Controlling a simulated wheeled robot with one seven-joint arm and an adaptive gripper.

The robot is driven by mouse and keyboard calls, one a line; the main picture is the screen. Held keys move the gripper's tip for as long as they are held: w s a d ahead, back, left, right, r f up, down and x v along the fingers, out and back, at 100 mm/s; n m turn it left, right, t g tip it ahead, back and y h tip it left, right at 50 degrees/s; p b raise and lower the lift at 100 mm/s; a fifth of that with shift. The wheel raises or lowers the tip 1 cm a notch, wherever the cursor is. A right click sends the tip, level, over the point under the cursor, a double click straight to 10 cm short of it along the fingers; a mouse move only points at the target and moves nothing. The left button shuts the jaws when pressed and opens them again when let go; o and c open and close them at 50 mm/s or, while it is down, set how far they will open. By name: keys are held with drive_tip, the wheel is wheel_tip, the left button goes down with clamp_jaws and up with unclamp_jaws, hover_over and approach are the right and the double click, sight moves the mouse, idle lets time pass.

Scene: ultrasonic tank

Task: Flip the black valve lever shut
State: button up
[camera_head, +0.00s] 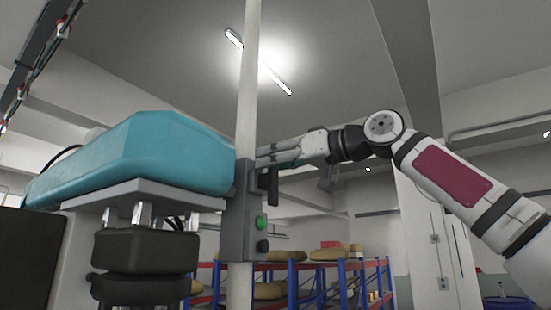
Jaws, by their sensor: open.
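A black lever (273,187) hangs down at the right side of a grey box (238,222) on a pale vertical pole. It looks like the valve lever, with its handle pointing downward. My gripper (262,154) reaches in from the right, its fingers pointing left toward the pole. The fingers are apart, just above the lever and close to the top of the grey box. I cannot tell whether they touch the lever or the pole. Nothing shows held between them.
A large teal housing (135,155) fills the left, above black blocks (145,265). The box carries a green button (260,223) and a black button (262,246). Blue and orange shelving (292,285) with tan goods stands behind. Open room lies right of the pole, below my arm.

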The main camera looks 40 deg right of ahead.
drive_tip(key=shift+w+a, duration=0.1)
drive_tip(key=shift+w, duration=0.15)
clamp_jaws()
